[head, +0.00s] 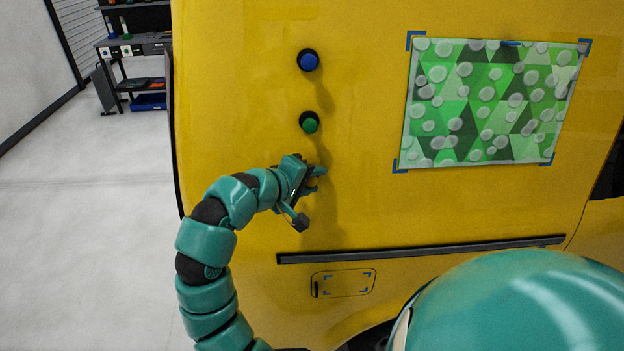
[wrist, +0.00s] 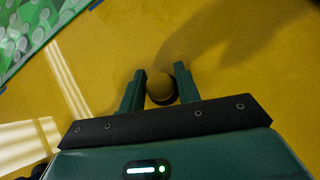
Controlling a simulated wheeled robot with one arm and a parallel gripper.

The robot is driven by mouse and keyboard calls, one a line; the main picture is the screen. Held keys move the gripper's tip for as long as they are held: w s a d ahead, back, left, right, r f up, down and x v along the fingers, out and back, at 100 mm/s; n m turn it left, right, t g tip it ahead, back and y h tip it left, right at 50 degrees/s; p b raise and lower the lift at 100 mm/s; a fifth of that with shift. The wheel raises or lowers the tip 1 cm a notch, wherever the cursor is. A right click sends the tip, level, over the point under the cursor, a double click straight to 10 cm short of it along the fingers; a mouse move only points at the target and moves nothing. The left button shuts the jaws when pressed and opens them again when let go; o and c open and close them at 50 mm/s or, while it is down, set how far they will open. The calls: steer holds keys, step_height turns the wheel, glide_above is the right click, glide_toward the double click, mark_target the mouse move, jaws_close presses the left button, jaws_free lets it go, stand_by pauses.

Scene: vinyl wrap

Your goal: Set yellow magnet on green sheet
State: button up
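The yellow magnet (wrist: 160,88) is a round knob with a dark base, seen in the wrist view against the yellow panel. My gripper (wrist: 161,86) has one finger on each side of it, very close to its sides. Whether the fingers press on it I cannot tell. In the head view my gripper (head: 317,180) is at the panel below the green magnet, and it hides the yellow magnet. The green sheet (head: 487,107), patterned with triangles and pale dots, lies on the panel at the upper right. Its corner also shows in the wrist view (wrist: 35,25).
A blue magnet (head: 309,61) and a green magnet (head: 310,122) sit in a column above my gripper. Blue corner marks frame the sheet. A dark trim strip (head: 420,249) runs below. The panel between magnets and sheet is clear. A shelf (head: 135,50) stands far left.

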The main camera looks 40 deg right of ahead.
steer(key=shift+r, duration=0.1)
steer(key=c, duration=0.4)
steer(key=o, duration=0.5)
jaws_close()
steer(key=shift+s+a+r+p, duration=0.1)
steer(key=shift+s+a+p, duration=0.25)
steer(key=shift+s+p, duration=0.35)
steer(key=shift+s+a+r+p, duration=0.1)
steer(key=shift+a+p, duration=0.1)
steer(key=shift+p, duration=0.3)
steer(key=s+a+p, duration=0.3)
steer(key=s+p, duration=0.2)
steer(key=shift+s+r, duration=0.15)
steer(key=shift+r, duration=0.3)
